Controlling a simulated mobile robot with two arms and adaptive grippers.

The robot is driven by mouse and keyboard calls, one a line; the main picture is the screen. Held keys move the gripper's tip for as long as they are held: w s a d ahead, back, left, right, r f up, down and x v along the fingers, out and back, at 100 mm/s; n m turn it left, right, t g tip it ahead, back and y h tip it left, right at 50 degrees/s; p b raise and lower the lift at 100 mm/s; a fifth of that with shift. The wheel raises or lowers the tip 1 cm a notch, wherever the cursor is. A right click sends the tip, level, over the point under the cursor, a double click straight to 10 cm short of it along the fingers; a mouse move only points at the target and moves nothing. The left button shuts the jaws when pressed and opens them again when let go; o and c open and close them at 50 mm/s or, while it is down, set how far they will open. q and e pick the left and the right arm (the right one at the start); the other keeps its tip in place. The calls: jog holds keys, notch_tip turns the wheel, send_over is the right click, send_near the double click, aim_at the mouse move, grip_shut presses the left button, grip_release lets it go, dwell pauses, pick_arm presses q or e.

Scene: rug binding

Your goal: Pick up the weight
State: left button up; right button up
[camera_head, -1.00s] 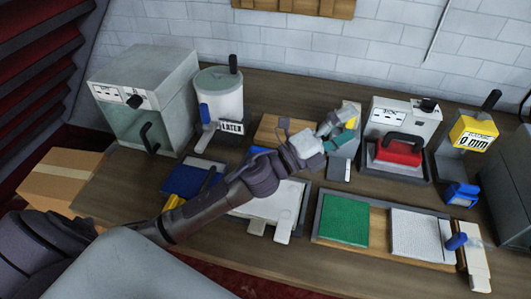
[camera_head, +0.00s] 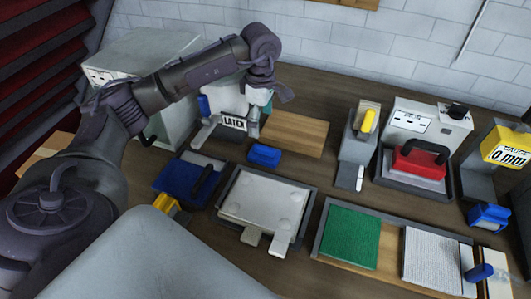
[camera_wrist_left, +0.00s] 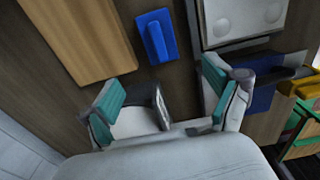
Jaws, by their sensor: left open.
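No label marks the weight, so I cannot tell for certain which object it is. A red block with a black handle (camera_head: 420,162) sits on a grey base at the right. A flat blue block with a dark handle (camera_head: 190,180) lies at the left, and a small blue block (camera_head: 264,155) lies near the middle. My left gripper (camera_head: 248,104) is over the latex container, partly hidden by my arm. In the left wrist view my left gripper (camera_wrist_left: 160,105) is open, with teal fingertips apart. The small blue block (camera_wrist_left: 157,36) lies beyond them. My right gripper is out of view.
The latex container (camera_head: 234,124) is partly covered by my arm. A wooden board (camera_head: 293,133) lies beside it. A tray with a white slab (camera_head: 262,200) is in front. A green pad (camera_head: 349,237) and a white pad (camera_head: 433,260) lie at the front right.

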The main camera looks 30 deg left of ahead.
aim_at(264, 146)
pick_arm(q)
notch_tip(264, 146, down, 6)
jog(key=shift+r+p, duration=0.25)
jog(key=shift+p, duration=0.25)
jog(key=shift+d+f+p, duration=0.25)
jog(key=shift+f+p, duration=0.15)
jog(key=shift+f, duration=0.1)
jog(key=f, duration=0.1)
jog(key=f+p, duration=0.1)
jog(key=f, duration=0.1)
jog(key=shift+d+f+p, duration=0.25)
jog(key=shift+f+p, duration=0.05)
jog(key=shift+p, duration=0.05)
jog(key=shift+w+f, duration=0.1)
jog(key=shift+f, duration=0.35)
grip_shut()
jog(key=shift+w+a+r, duration=0.1)
jog(key=shift+r, duration=0.05)
